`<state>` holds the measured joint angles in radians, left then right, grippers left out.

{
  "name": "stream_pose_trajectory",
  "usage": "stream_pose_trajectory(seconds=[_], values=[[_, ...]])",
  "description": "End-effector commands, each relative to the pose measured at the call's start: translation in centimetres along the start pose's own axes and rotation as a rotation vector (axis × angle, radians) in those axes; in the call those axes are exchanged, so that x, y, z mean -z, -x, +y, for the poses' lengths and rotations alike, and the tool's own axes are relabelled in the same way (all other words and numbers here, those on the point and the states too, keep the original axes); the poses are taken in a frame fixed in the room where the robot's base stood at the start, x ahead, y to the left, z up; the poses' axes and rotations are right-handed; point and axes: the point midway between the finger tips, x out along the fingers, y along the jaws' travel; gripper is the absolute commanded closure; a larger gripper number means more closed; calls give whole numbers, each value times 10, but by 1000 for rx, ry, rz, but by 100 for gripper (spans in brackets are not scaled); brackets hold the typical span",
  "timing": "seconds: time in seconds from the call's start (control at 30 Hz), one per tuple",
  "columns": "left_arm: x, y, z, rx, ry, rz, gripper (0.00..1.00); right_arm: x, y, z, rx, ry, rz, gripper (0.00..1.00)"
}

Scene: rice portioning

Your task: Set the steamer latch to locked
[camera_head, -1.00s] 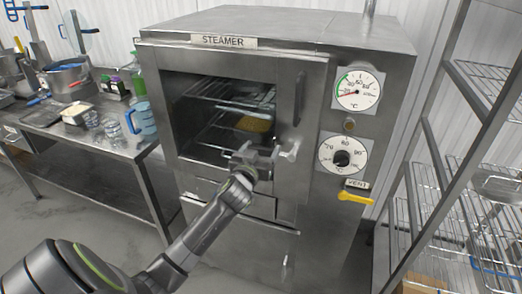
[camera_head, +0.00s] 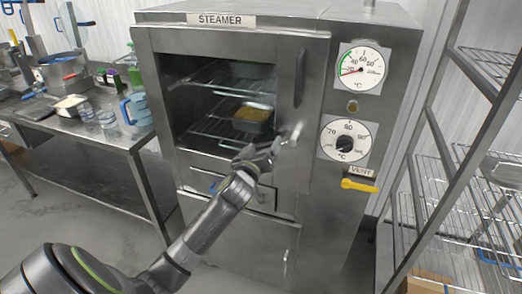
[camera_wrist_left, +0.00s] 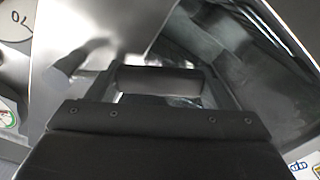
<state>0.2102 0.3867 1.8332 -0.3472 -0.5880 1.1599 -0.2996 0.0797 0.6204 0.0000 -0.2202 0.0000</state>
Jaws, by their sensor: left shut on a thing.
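The steamer (camera_head: 230,90) is a grey metal cabinet with a wide front window. Its latch (camera_head: 295,132) is a pale metal lever at the right of the front, below a dark vertical handle. My left gripper (camera_head: 272,150) is at the latch, in front of the window's lower right corner, and is shut on it. The gripper hides part of the lever, so its exact setting is hard to read. In the left wrist view, a dark bar (camera_wrist_left: 158,80) shows between the finger parts, against blurred metal. My right gripper is not in view.
A pan of yellow food (camera_head: 252,115) sits on a rack inside the steamer. A temperature gauge (camera_head: 361,68), a dial (camera_head: 344,148) and a yellow vent lever (camera_head: 359,186) are to the right. A wire shelf stands at right, a steel table (camera_head: 95,138) at left.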

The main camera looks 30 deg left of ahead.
Motion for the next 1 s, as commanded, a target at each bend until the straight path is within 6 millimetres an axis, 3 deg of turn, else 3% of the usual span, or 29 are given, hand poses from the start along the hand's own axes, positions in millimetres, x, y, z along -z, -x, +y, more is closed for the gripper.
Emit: stream_pose_trajectory(seconds=[0.03, 0.4, 1.0], values=[[-11, 0, -3, 0, 43, 1, 67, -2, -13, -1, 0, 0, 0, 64], [-42, 0, 4, -1, 396, 0, 67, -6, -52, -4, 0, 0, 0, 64], [-80, 0, 34, 0, 921, 0, 67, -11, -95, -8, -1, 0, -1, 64]])
